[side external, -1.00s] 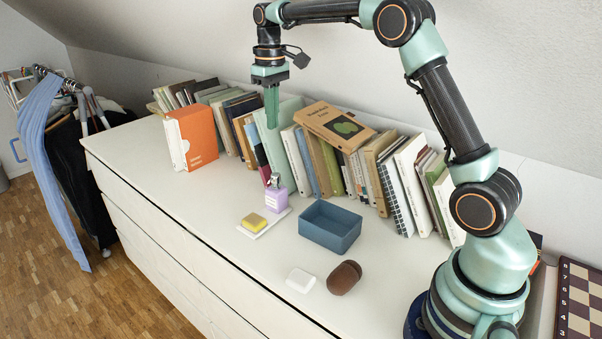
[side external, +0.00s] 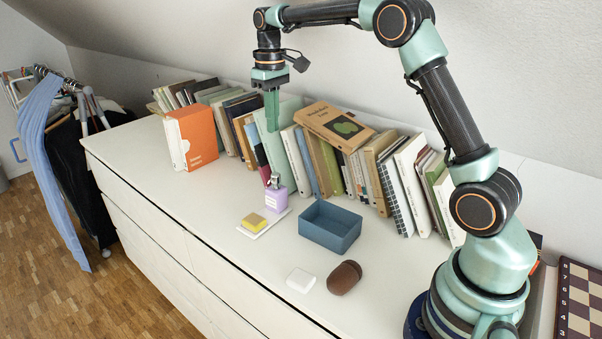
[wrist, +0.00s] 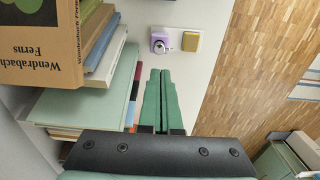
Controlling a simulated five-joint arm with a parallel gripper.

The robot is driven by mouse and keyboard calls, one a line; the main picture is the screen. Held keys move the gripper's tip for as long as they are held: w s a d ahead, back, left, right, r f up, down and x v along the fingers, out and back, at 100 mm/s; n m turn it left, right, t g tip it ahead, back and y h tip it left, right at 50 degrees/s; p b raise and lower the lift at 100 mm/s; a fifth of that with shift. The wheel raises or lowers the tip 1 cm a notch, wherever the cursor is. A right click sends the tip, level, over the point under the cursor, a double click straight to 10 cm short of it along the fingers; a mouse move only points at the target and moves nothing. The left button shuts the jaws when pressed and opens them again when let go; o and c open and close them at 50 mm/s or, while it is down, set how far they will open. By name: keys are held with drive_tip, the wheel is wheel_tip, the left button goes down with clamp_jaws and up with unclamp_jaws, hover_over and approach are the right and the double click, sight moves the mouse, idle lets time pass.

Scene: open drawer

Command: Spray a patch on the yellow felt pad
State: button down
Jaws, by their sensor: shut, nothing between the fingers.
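The yellow felt pad (side external: 254,221) lies on a small white tray (side external: 271,229) on the dresser top. It also shows at the top of the wrist view (wrist: 190,41). A purple spray bottle (side external: 277,199) stands upright at the back of the tray, beside the pad; it also shows in the wrist view (wrist: 159,45). My gripper (side external: 272,129) hangs pointing down, above and behind the bottle, apart from it and in front of the books. Its green fingers (wrist: 160,72) are together and hold nothing.
An open blue box (side external: 330,243) stands right of the bottle. A white block (side external: 300,280) and a brown rounded object (side external: 344,277) lie nearer the front edge. A row of books (side external: 355,165) lines the wall, with one book (side external: 335,122) lying on top. The left front of the dresser is clear.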

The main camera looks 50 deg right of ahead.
sight(276, 174)
wheel_tip(276, 174, down, 12)
drive_tip(key=shift+r, duration=0.2)
idle(0.4)
drive_tip(key=shift+f, duration=1)
drive_tip(key=shift+r, duration=0.1)
wheel_tip(276, 174, up, 14)
drive_tip(key=shift+r, duration=0.1)
idle(0.3)
